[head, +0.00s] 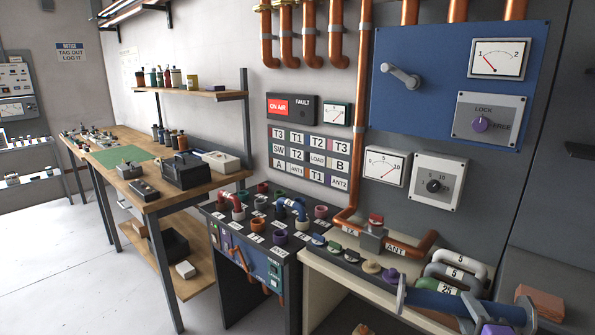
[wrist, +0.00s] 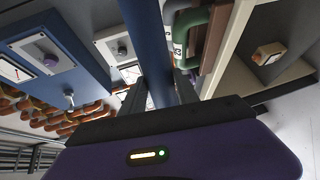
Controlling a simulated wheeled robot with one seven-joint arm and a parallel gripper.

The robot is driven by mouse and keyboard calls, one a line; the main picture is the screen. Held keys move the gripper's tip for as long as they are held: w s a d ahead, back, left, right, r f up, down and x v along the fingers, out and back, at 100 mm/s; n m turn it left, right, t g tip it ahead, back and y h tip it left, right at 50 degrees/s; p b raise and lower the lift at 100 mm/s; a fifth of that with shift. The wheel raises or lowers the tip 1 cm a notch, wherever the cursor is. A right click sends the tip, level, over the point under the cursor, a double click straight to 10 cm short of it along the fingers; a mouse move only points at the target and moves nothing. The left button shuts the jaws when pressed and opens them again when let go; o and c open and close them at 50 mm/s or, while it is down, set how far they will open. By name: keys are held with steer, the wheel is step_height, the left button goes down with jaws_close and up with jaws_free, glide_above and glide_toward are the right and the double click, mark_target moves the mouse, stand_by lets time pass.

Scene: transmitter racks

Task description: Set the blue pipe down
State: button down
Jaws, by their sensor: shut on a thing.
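The blue pipe (head: 440,301) is a straight tube with a flange at each end, at the lower right of the head view. It lies roughly level over the right end of the pale bench (head: 340,270). In the wrist view the blue pipe (wrist: 147,40) runs up between the dark fingers of my gripper (wrist: 163,90), which is shut on it. My gripper (head: 482,311) shows only partly at the bottom of the head view. I cannot tell whether the pipe touches anything below it.
Grey handles marked 5 (head: 460,259) and a green piece marked 25 (head: 433,285) stand just behind the pipe. A brick-coloured block (head: 540,302) is to its right. A dark rack (head: 235,222) holds several coloured fittings.

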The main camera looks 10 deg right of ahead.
steer(key=s+a+f+n+y, duration=0.2)
steer(key=s+a+f, duration=0.1)
steer(key=a+f, duration=0.5)
steer(key=s+a+f+n+t+y, duration=0.1)
steer(key=s+a+f+y, duration=0.2)
steer(key=a+f, duration=0.6)
steer(key=s+a, duration=0.1)
steer(key=a, duration=0.3)
steer(key=shift+a+n, duration=0.3)
steer(key=shift+n, duration=0.1)
steer(key=shift+s+d, duration=0.1)
